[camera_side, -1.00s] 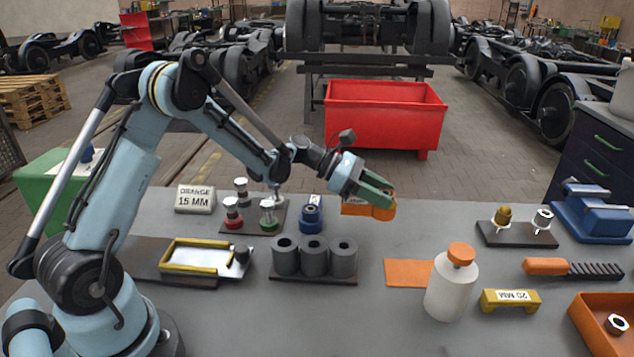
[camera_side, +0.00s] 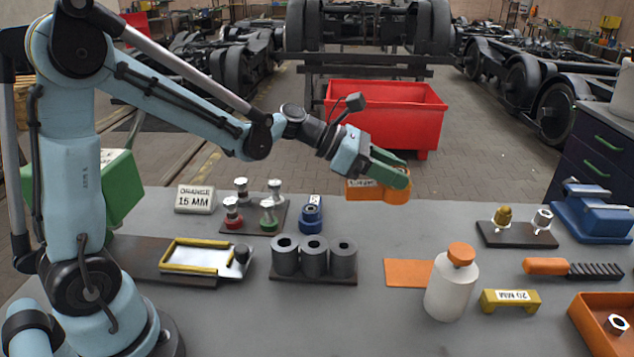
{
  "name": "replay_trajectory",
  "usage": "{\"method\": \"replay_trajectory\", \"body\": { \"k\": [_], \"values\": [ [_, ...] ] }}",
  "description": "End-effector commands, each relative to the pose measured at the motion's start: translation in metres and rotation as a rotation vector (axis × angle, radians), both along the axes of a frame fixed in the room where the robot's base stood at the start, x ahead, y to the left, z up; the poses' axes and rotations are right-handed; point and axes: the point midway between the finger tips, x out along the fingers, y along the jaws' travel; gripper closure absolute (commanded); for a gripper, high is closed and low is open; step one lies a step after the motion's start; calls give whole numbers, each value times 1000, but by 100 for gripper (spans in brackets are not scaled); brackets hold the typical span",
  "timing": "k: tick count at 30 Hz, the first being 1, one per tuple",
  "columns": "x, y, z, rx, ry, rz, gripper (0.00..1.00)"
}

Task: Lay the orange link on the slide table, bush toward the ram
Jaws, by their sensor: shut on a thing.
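My gripper (camera_side: 390,168) is shut on the orange link (camera_side: 378,194), which carries a white label partly covered by the green jaws. The link hangs at the far edge of the bench, in front of the red bin. I cannot tell which end holds its bush. The slide table (camera_side: 190,259), a pale plate with a yellow raised edge, lies on a dark base at the left of the bench. Nothing lies on it. A dark round knob-like part, perhaps the ram (camera_side: 241,254), is at its right end.
Three grey bushes (camera_side: 314,254) stand on a dark plate right of the slide table. A white bottle (camera_side: 452,290) stands beside an orange mat (camera_side: 408,273).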

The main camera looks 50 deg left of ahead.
Motion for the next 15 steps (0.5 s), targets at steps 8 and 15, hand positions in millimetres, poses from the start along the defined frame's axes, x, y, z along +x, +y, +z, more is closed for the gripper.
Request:
{"method": "replay_trajectory", "body": {
  "k": [8,15],
  "values": [
    [-17,25,48,6,11,170,100],
    [-40,46,80,8,9,313,100]
  ]
}}
